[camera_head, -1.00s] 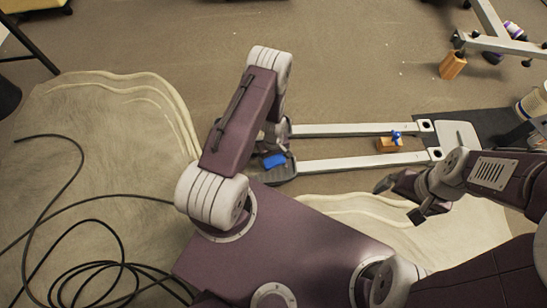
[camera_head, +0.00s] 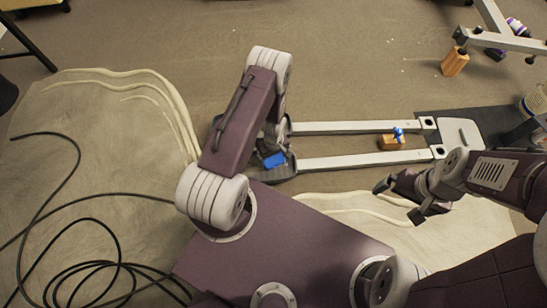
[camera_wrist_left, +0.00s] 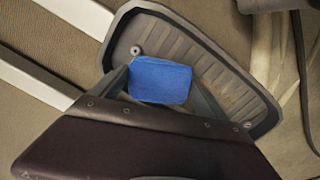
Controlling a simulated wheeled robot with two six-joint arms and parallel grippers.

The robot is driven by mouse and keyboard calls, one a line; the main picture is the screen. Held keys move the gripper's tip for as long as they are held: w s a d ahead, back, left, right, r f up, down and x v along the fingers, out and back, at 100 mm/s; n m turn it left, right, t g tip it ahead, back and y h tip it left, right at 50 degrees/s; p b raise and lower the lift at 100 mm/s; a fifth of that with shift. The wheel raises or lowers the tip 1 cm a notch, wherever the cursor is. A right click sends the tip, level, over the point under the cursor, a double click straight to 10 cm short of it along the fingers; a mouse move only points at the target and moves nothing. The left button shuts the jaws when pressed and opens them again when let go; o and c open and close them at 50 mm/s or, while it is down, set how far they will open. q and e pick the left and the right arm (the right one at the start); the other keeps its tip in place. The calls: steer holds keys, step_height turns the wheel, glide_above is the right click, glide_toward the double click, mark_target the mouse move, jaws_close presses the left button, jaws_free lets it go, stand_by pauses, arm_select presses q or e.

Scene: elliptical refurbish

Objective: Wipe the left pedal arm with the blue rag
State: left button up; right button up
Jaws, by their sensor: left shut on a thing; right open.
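The blue rag (camera_head: 274,160) is held in my left gripper (camera_wrist_left: 160,82), whose fingers close on its sides. In the left wrist view the rag (camera_wrist_left: 160,80) is over the ribbed grey foot pedal (camera_wrist_left: 215,75); I cannot tell whether it touches it. Two pale metal pedal arms run right from the pedals: the far arm (camera_head: 345,128) and the near arm (camera_head: 350,162). Parts of both also show in the left wrist view (camera_wrist_left: 35,77). My left arm hides part of the pedals. My right gripper (camera_head: 400,201) is open and empty, in front of the near arm's right end.
A wooden block with a blue knob (camera_head: 391,142) sits between the pedal arms. A second wooden block (camera_head: 455,62) stands by a metal frame (camera_head: 500,40). Black cable (camera_head: 90,270) coils at left on a pale rug (camera_head: 110,170).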

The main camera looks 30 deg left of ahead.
arm_select(q)
steer(key=shift+f+b, duration=0.3)
steer(key=shift+f, duration=0.2)
